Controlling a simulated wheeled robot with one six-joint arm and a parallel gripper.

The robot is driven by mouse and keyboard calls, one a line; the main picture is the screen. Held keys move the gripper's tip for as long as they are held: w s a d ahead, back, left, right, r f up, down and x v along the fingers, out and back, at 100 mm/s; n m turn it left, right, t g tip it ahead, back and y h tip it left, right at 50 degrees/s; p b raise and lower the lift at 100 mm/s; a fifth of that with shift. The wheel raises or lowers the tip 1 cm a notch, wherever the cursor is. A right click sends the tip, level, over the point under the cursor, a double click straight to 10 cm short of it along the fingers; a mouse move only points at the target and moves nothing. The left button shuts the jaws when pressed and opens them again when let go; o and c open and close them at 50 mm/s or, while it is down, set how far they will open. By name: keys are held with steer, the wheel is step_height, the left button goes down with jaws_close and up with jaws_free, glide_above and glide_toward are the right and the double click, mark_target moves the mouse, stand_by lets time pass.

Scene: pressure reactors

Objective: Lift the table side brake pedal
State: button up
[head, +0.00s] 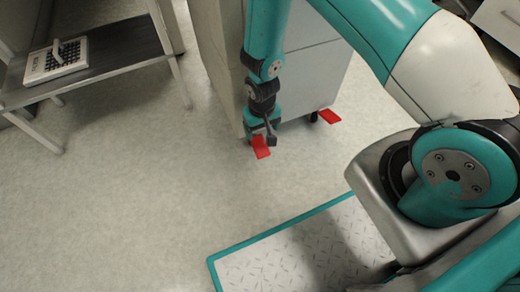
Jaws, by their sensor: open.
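Two red brake pedals stick out low at the base of a grey cabinet (222,62). The left one (261,148), on the side of the table, is just below my gripper. The right one (329,116) is farther along the cabinet's base, beside a dark caster. My gripper (265,138) points down at the cabinet's lower front corner and is open. Its fingers are close above the left pedal and overlap its upper edge in the picture. I cannot tell whether they touch it. The inner end of that pedal is hidden behind the gripper.
A dark-topped table (115,52) with a white rack (56,62) on it stands at the upper left. The pale floor (130,200) between the table and the cabinet is clear. My arm covers part of the cabinet, and my base platform fills the lower right.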

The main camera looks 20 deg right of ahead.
mark_target(262, 150)
step_height(262, 150, down, 12)
steer(key=b, duration=0.6)
steer(key=shift+f, duration=0.2)
steer(key=shift+c, duration=0.3)
